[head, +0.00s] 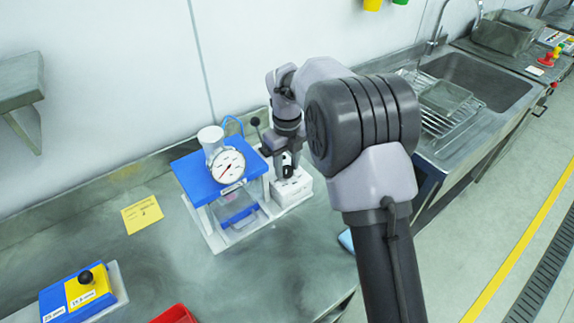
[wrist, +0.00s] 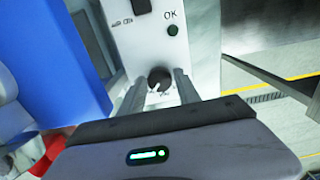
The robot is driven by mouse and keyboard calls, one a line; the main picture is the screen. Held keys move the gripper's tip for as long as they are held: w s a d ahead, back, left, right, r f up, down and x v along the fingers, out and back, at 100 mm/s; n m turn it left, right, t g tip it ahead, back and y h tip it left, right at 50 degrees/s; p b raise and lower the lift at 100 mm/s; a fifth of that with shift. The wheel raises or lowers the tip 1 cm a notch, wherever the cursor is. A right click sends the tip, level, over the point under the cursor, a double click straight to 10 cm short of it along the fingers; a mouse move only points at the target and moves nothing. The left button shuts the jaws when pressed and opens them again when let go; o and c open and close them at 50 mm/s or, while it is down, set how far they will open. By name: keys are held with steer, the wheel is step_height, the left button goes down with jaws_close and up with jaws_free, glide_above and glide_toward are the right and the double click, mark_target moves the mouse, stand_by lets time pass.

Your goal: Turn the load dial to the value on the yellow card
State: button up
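The yellow card (head: 142,214) lies on the steel counter left of the dosing stand; its writing is too small to read. The load dial, a dark round knob with a pale pointer mark (wrist: 159,79), sits on a white control box (head: 292,188). In the wrist view my gripper (wrist: 160,82) has one finger on each side of the knob, with a narrow gap showing at both sides. In the head view my gripper (head: 286,163) is over the white box, and my wrist hides the knob. The knob's scale is not readable.
A blue-topped stand (head: 203,181) with a round white gauge (head: 228,166) and red needle is close left of the box. A green OK button (wrist: 173,30) is near the knob. A blue and yellow block (head: 80,293) and red tray (head: 175,315) are at front left.

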mark_target(287, 169)
steer(key=shift+o, duration=1.1)
step_height(287, 169, up, 17)
steer(key=p, duration=0.6)
steer(key=shift+r, duration=0.2)
